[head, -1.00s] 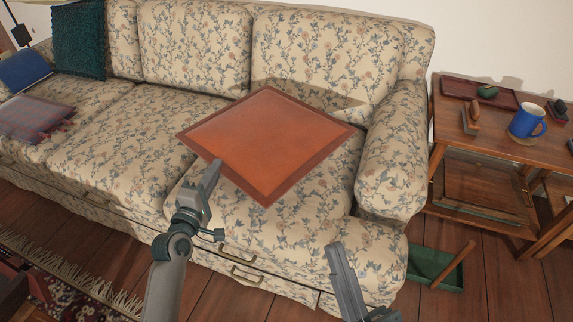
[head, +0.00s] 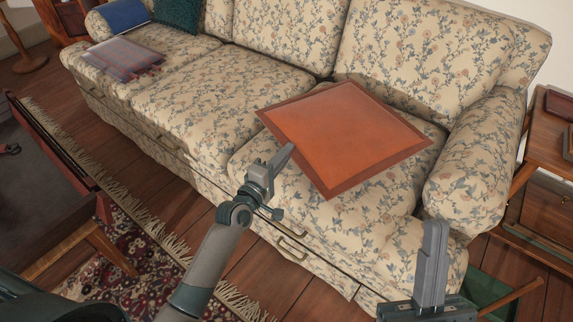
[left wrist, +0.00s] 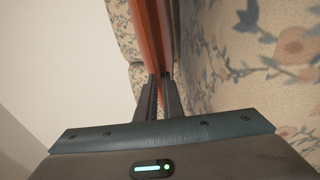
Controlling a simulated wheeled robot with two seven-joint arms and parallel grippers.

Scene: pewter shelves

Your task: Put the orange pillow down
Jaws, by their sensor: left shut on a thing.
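The orange pillow (head: 345,135), a flat square with a darker red-brown border, is over the right seat of the floral sofa (head: 195,105). My left gripper (head: 283,160) is shut on its near left edge. In the left wrist view the pillow (left wrist: 151,35) runs between the two fingers (left wrist: 162,90), close beside the floral fabric. I cannot tell whether its underside touches the seat. My right gripper (head: 433,262) is in front of the sofa's right end, apart from the pillow; its finger gap is not visible.
A plaid cushion (head: 124,60), a blue cushion (head: 124,15) and a teal cushion (head: 177,13) lie at the sofa's left end. The middle seat is clear. A wooden side table (head: 540,195) stands right; a green tray (head: 492,292) is on the floor.

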